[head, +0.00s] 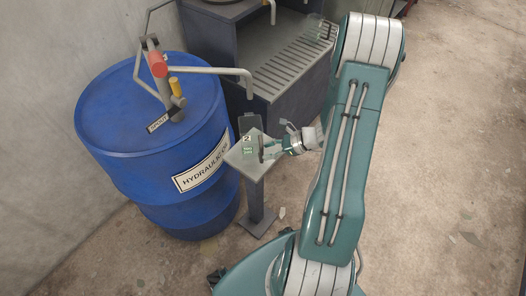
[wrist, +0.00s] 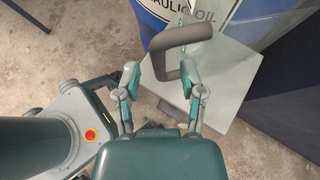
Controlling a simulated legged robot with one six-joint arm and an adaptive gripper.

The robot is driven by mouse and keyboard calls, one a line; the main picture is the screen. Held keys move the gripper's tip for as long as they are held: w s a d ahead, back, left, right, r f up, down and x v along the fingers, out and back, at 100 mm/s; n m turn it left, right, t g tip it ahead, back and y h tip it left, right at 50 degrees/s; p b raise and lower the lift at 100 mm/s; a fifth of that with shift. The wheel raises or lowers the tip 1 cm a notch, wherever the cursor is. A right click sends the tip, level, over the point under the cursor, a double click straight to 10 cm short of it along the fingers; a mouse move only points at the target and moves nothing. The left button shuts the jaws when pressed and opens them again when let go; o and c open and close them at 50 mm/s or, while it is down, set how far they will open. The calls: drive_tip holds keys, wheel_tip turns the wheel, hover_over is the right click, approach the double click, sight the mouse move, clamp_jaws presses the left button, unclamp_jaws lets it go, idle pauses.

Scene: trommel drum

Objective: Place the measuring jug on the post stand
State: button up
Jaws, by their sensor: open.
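The post stand (head: 245,167) is a small square light-grey plate on a dark post, in front of the blue barrel; its plate also shows in the wrist view (wrist: 232,82). The measuring jug (head: 249,148) looks clear with green markings and appears to stand on the plate. Its dark handle (wrist: 184,38) faces my gripper in the wrist view. The clear body is hard to make out there. My gripper (head: 274,151) is open beside the jug on its handle side. In the wrist view my gripper (wrist: 174,70) has its fingers apart, near the handle; contact cannot be told.
A blue hydraulic oil barrel (head: 150,125) with a pump and spout (head: 235,72) stands close behind the stand. A dark cabinet with a slatted grate (head: 288,70) is behind, with another clear vessel (head: 314,26) on it. The concrete floor at right is mostly free.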

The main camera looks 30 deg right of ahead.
drive_tip(key=v, duration=1)
drive_tip(key=a+r+n+g+h, duration=0.4)
drive_tip(key=a+r+n+g, duration=0.1)
drive_tip(key=a+r+n, duration=0.75)
drive_tip(key=s+a+r+n+t+h, duration=0.3)
drive_tip(key=s+a+r+n+h, duration=0.2)
drive_tip(key=s+a+r+n, duration=0.3)
wheel_tip(320, 180, up, 4)
drive_tip(key=a+n, duration=0.1)
drive_tip(key=n, duration=0.3)
drive_tip(key=shift+s+n+t+h, duration=0.2)
drive_tip(key=shift+n+t+h, duration=0.1)
drive_tip(key=shift+n+h, duration=0.1)
